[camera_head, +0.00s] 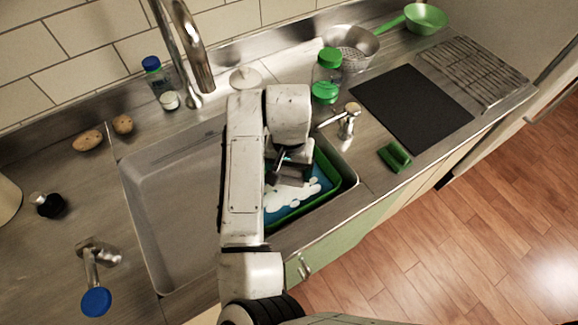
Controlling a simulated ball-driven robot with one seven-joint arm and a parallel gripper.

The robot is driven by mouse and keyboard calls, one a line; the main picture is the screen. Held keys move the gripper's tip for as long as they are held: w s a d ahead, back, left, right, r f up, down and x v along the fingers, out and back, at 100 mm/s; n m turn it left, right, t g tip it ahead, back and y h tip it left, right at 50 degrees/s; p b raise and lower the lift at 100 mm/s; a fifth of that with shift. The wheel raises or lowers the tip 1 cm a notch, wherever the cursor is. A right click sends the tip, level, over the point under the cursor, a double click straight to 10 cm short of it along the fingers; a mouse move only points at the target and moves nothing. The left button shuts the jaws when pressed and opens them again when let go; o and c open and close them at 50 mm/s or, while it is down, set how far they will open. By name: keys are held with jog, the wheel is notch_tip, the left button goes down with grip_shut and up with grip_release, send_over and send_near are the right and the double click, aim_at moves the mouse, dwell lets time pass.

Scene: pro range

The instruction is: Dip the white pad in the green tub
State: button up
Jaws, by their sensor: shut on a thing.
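The green tub (323,208) stands in the right part of the sink. It holds blue liquid with patches of white on top. My gripper (290,170) is over the tub's back left part, with my arm in front of the tub's left side. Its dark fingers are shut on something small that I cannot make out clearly. I cannot pick out the white pad with certainty, and I cannot tell whether anything held touches the liquid.
The sink's left part (175,205) is empty. A tall faucet (187,45) rises behind it. A blue disc (96,301) is at front left.

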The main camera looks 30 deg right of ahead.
jog(key=shift+f+b, duration=2.4)
jog(key=shift+f, duration=1.9)
notch_tip(320, 180, up, 12)
jog(key=p, duration=1)
jog(key=shift+f, duration=0.15)
jog(key=shift+s+f, duration=0.1)
